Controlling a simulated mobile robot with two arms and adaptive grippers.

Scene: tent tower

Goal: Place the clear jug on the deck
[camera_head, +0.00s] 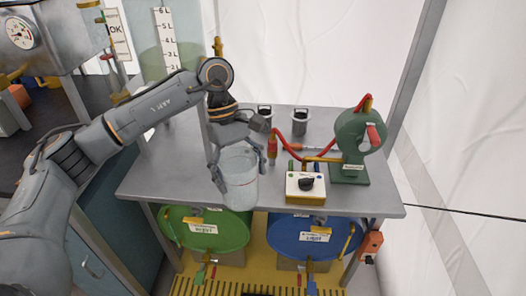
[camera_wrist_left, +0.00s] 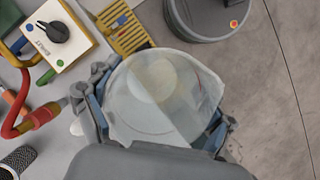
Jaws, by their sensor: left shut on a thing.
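The clear jug (camera_head: 239,180) is a translucent, pale vessel. My left gripper (camera_head: 236,168) is shut on it and holds it upright at the front left of the grey deck (camera_head: 160,178). From the head view I cannot tell whether the jug's base touches the deck or hangs in front of its edge. In the left wrist view the jug (camera_wrist_left: 160,92) fills the space between the fingers, its round opening facing the camera. My right gripper is not in view.
On the deck stand a white and yellow selector box (camera_head: 305,186), a green pump (camera_head: 358,145) with a red hose, and two dark cups (camera_head: 300,120). Green (camera_head: 215,232) and blue (camera_head: 300,237) drums lie below. A gauge unit (camera_head: 30,35) is at upper left.

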